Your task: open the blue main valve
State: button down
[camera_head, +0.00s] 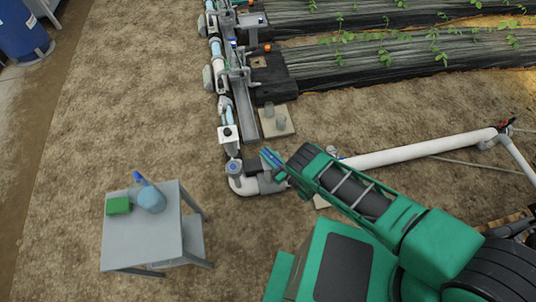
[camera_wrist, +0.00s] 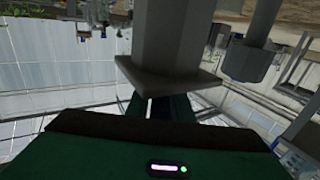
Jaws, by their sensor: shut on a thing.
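The blue main valve handle (camera_head: 269,155) shows as a narrow blue piece at the end of my arm, by the grey pipe elbow at the lower end of the pipework. My gripper (camera_head: 274,164) is shut on this handle; its green fingers lie along it. In the wrist view my gripper (camera_wrist: 160,108) shows a dark blue strip between its fingers. A grey block with a wide plate (camera_wrist: 168,78) hides the fingertips there. The valve body is mostly hidden by my gripper, and I cannot tell the handle's exact angle.
A grey pipe manifold (camera_head: 222,75) runs up from the elbow (camera_head: 240,184). A white pipe (camera_head: 420,150) runs off to the right. A grey side table (camera_head: 143,243) bears a green box (camera_head: 118,206) and a blue jug (camera_head: 151,199). Bare soil lies left of the manifold.

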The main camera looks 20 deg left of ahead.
jog(key=c, duration=1.7)
grip_release()
jog(key=shift+w+d, duration=0.1)
jog(key=shift+d, duration=0.15)
jog(key=shift+c, duration=0.2)
jog(key=shift+o, duration=0.3)
jog(key=shift+a, duration=0.1)
jog(key=v, duration=1)
jog(key=shift+d, duration=0.35)
jog(key=shift+f, duration=0.1)
